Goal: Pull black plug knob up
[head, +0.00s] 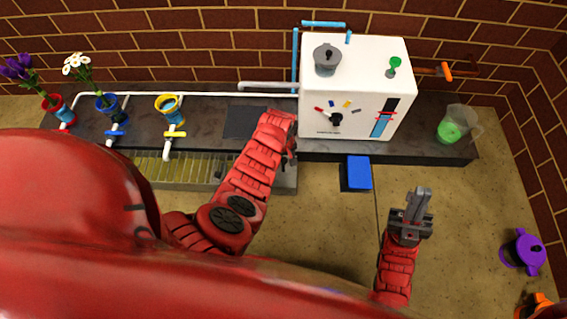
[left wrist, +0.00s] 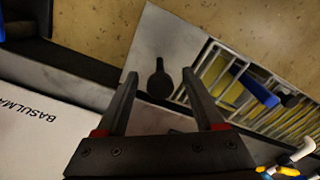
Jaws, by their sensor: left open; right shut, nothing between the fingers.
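In the left wrist view, the black plug knob (left wrist: 160,82) has a rounded body and a narrow stem. It sits on the bare metal part of the sink (left wrist: 165,45), beside the wire rack. My left gripper (left wrist: 160,74) is open, and the knob shows between its two fingertips; no contact shows. In the head view, my left gripper (head: 290,157) is above the sink's right end, in front of the white machine. I cannot make out the knob there; my left arm covers part of that area. My right gripper (head: 417,208) is shut and empty, off to the right.
The white machine (head: 365,85) stands on the dark counter right behind my left gripper. The sink's wire rack (left wrist: 235,80) lies beside the knob. A blue tap handle (head: 116,133) and a yellow one (head: 176,134) reach over the sink. A blue pad (head: 359,172) is right of it.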

